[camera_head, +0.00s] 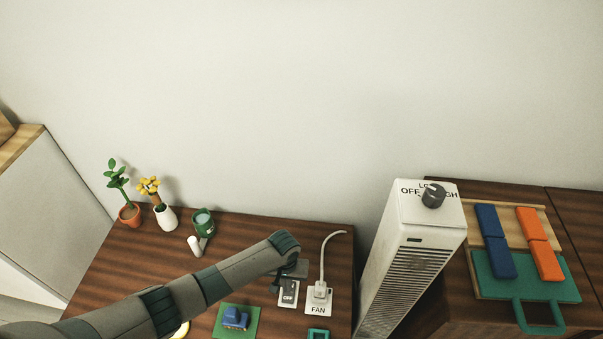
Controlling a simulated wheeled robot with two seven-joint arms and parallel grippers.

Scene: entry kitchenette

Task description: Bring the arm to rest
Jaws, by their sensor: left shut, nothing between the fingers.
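My left arm reaches in from the lower left across the dark wooden counter. My left gripper (276,288) is under the wrist at the arm's end, small and partly hidden by the wrist. It is shut and empty, at the upper left edge of a switch plate marked OFF (290,298). I cannot tell whether it touches the plate. My right gripper is not in view.
A plug marked FAN (318,298) sits right of the switch plate. A tall white heater (411,235) with a dark knob (433,196) stands further right. Potted plant (129,214), white vase (166,219) and green mug (203,224) stand behind the arm. A blue object (235,318) lies on a green mat.

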